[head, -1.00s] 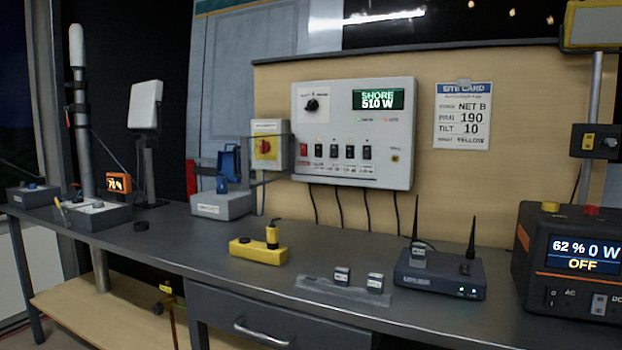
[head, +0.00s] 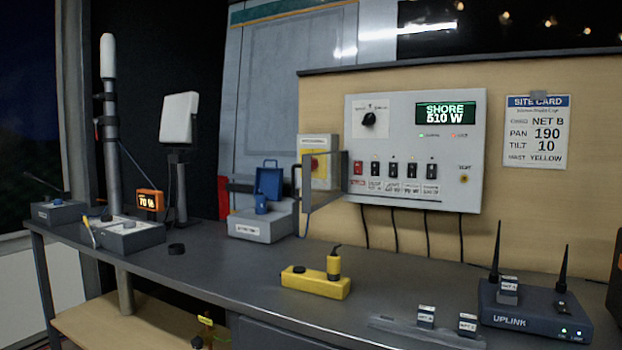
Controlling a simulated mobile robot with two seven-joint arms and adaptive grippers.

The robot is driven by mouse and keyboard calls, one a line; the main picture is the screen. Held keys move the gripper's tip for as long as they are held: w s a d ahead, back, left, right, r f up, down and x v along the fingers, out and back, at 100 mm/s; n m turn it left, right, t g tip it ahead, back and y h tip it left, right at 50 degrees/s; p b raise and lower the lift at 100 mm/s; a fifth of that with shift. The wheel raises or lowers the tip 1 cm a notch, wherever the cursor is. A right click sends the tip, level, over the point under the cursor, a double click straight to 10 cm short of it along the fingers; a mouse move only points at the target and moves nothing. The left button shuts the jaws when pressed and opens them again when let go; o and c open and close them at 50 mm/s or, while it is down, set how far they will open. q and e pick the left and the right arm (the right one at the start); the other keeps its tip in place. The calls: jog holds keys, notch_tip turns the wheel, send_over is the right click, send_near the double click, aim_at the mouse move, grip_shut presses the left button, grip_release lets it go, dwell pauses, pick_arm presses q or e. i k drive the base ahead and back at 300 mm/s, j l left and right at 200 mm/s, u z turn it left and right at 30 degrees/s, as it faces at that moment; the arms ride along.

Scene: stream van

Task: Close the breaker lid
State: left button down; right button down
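The breaker panel (head: 464,150) is a light grey box on the tan back board. Its screen (head: 446,113) reads SHORE 510 W. A row of several breaker switches (head: 393,170) sits uncovered along its lower front, with a red one at the left end. What looks like the breaker lid (head: 325,183), a grey see-through plate with a handle, stands swung open at the panel's left edge. It partly overlaps the yellow box with a red rotary switch (head: 315,163) behind it. Neither of my grippers shows in the head view.
The grey bench (head: 240,284) runs below the panel. On it are a yellow device (head: 316,282), small labelled blocks (head: 426,317), the UPLINK router (head: 535,312) with antennas, and a grey box with a blue part (head: 262,227). Cables hang under the panel.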

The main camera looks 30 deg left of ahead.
aim_at(306, 165)
jog(key=j+z, duration=0.15)
jog(key=j, duration=1.35)
jog(key=j+z, duration=0.15)
jog(key=j, duration=1.3)
